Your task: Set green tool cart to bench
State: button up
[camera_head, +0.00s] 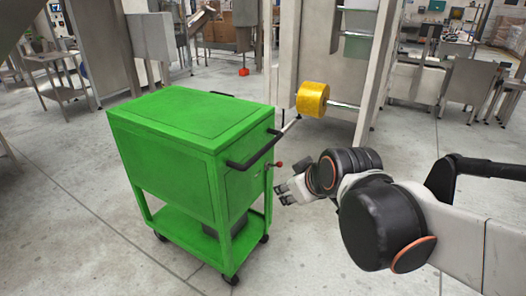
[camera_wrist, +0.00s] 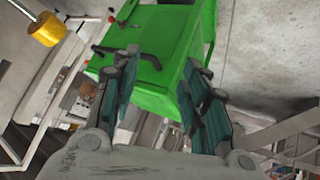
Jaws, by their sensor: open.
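A green tool cart (camera_head: 180,135) stands on casters on the concrete floor, left of centre in the head view. It has a closed top box, a lower shelf with a dark grey thing on it, and a black push handle (camera_head: 253,149) on its right end. My gripper (camera_head: 283,194) is open and empty, just right of the cart's handle end, lower than the handle. In the wrist view the cart (camera_wrist: 165,65) and its black handle (camera_wrist: 130,55) lie beyond my open fingers (camera_wrist: 160,100). I cannot tell which bench is meant.
A yellow roll (camera_head: 312,98) on a metal bar stands behind the cart, near a tall pale machine frame (camera_head: 330,60). Grey metal stands (camera_head: 470,80) are at the back right, and a small metal table (camera_head: 62,92) is at the left. Open floor lies in front of the cart.

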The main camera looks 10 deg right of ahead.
aim_at(264, 150)
jog(key=w+f+n+t+p, duration=0.3)
jog(key=w+n, duration=0.6)
jog(key=w, duration=1.4)
jog(key=w+d+f+n+t, duration=0.2)
jog(key=w+f+n, duration=0.1)
jog(key=w+f, duration=0.3)
jog(key=w+d+f+n+t, duration=0.2)
jog(key=w+f+n, duration=0.1)
jog(key=f, duration=0.5)
jog(key=shift+h, duration=0.3)
jog(key=w, duration=0.4)
jog(key=w+f+b, duration=0.1)
jog(key=w, duration=0.4)
jog(key=w+b, duration=0.1)
jog(key=w, duration=0.3)
jog(key=shift+w+a+f, duration=0.15)
jog(key=shift+w+a, duration=0.1)
jog(key=shift+w, duration=0.1)
grip_shut()
